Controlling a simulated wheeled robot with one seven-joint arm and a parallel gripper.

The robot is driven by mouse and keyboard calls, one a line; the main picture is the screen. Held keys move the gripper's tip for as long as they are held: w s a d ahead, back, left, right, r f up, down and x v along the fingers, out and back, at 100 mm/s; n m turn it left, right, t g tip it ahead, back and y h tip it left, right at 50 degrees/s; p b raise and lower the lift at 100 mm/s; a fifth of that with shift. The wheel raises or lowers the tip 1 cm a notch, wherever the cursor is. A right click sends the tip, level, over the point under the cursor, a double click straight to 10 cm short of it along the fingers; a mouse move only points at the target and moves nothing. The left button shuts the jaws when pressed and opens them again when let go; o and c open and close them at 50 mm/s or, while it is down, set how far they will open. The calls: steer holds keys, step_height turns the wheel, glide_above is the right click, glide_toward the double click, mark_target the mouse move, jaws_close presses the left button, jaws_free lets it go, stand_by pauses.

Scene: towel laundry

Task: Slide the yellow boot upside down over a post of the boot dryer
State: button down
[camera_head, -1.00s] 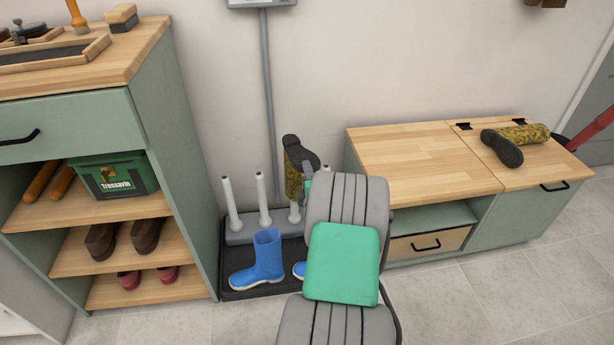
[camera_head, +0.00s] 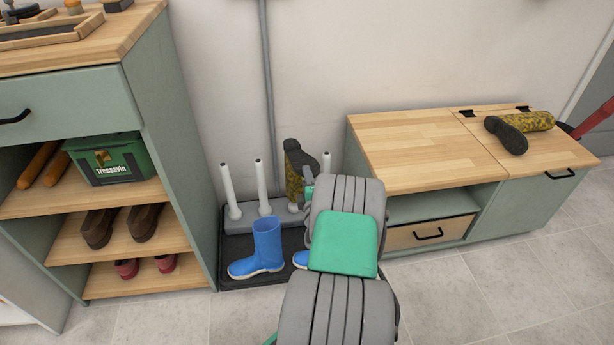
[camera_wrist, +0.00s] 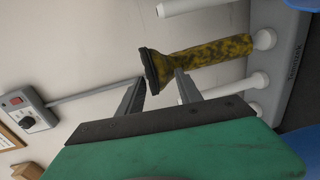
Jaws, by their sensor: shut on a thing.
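The yellow boot (camera_head: 294,187) with a dark sole is upside down, sole up, at a post of the grey boot dryer (camera_head: 240,238). In the wrist view the boot's yellow shaft (camera_wrist: 212,50) covers most of that post and its opening is close to the white round post base (camera_wrist: 264,40). My gripper (camera_wrist: 160,80) is shut on the foot end of the boot, one finger on each side. In the head view my arm hides most of the fingers. Other white posts (camera_head: 227,190) stand bare.
A blue boot (camera_head: 268,245) stands upright on the dryer's black tray (camera_head: 232,283); another is partly hidden behind my arm. A second yellow boot (camera_head: 530,122) lies on the bench (camera_head: 415,150) at right. A shelf unit (camera_head: 180,130) is close on the left.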

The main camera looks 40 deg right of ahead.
steer(key=c, duration=0.7)
jaws_free()
